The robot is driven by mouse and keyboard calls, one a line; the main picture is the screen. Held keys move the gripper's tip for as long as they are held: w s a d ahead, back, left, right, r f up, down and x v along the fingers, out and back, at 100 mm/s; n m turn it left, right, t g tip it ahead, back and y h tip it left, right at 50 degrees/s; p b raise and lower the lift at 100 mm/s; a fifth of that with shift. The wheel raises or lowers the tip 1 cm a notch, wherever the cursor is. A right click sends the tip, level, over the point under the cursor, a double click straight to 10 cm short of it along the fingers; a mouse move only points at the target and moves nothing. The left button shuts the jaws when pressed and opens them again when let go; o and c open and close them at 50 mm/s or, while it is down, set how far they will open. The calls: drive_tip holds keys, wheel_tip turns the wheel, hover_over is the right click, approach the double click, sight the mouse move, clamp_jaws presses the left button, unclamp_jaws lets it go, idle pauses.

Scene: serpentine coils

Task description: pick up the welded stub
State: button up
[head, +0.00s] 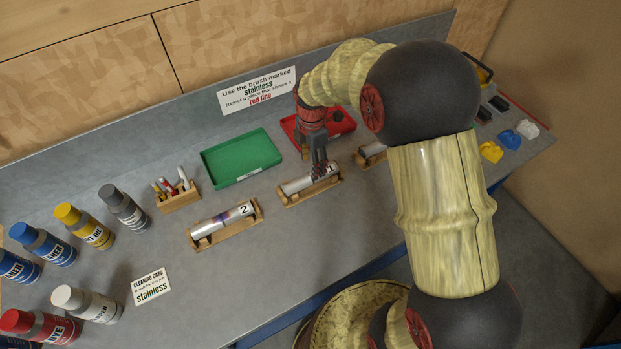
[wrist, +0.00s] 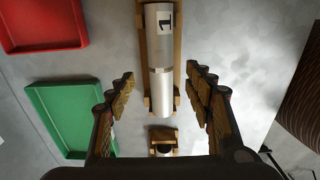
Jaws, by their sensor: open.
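A silver welded stub labelled 1 (head: 297,186) lies in a wooden cradle (head: 312,194). In the wrist view the stub (wrist: 160,92) runs lengthwise between my fingers, with a seam around it. My gripper (head: 319,174) is open above this stub; in the wrist view its fingers (wrist: 160,78) stand one on each side with gaps. Stub 2 (head: 223,219), with bluish-brown discolouration around its weld, lies in another cradle (head: 230,234) to the left. A third stub (head: 372,149) is partly hidden behind my arm.
A green tray (head: 212,158) and a red tray (head: 342,124) stand behind the cradles. Several bottles (head: 84,224) and a pen holder (head: 178,199) are at left. A cleaning card (head: 152,287) and a sign (head: 257,90) read "stainless". Bench space in front of the cradles is clear.

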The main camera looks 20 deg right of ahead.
drive_tip(key=f, duration=0.3)
drive_tip(key=f+b, duration=0.1)
drive_tip(key=f, duration=0.2)
drive_tip(key=shift+s+a+f, duration=0.1)
drive_tip(key=shift+a+f, duration=0.05)
drive_tip(key=shift+a, duration=0.05)
drive_tip(key=shift+c, duration=1.1)
drive_tip(key=c, duration=1.1)
clamp_jaws()
